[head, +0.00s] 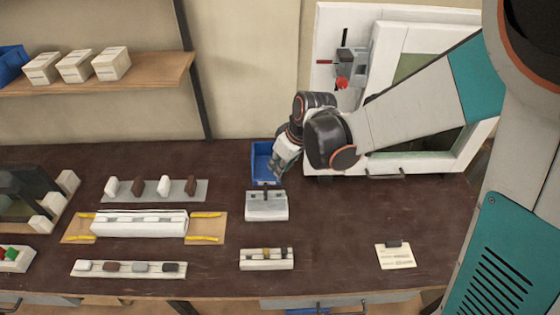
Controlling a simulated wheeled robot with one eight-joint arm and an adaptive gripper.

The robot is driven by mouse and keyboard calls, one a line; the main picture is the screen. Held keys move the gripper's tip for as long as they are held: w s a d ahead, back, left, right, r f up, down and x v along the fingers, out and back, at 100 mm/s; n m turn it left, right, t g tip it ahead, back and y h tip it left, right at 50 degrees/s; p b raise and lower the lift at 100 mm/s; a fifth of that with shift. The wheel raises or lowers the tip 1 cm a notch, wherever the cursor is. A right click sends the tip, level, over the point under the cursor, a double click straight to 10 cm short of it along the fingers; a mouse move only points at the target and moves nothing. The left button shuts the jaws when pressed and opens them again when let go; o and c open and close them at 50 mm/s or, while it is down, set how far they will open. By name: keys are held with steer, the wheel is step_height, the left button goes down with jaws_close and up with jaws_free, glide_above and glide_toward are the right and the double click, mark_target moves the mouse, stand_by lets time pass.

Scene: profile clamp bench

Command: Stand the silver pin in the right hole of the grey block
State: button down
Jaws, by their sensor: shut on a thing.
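The grey block (266,208) stands on the dark bench, right of the middle row of fixtures. A small dark upright part shows at its top back edge; its holes are too small to make out. My gripper (279,174) points down just behind and right of the block, in front of the blue bin, apart from the block as far as I can tell. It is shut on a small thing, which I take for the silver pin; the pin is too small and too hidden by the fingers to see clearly.
A blue bin (262,153) stands behind the gripper. A pale rack (266,263) with several small pieces is in front of the block. A white profile (139,224) lies in a fixture at left. A note card (396,258) lies at right, with clear bench around it.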

steer(key=shift+f+b, duration=1.65)
steer(key=shift+f, duration=0.8)
steer(key=shift+f+b, duration=0.3)
steer(key=shift+b, duration=0.15)
steer(key=shift+f+b, duration=0.3)
steer(key=shift+f, duration=0.05)
steer(key=shift+f+b, duration=2.05)
steer(key=shift+f, duration=0.3)
steer(key=shift+r, duration=0.1)
steer(key=c, duration=1.4)
jaws_free()
steer(key=shift+c, duration=0.2)
steer(key=shift+r, duration=0.1)
steer(key=shift+r+p, duration=2.9)
steer(key=shift+r, duration=1)
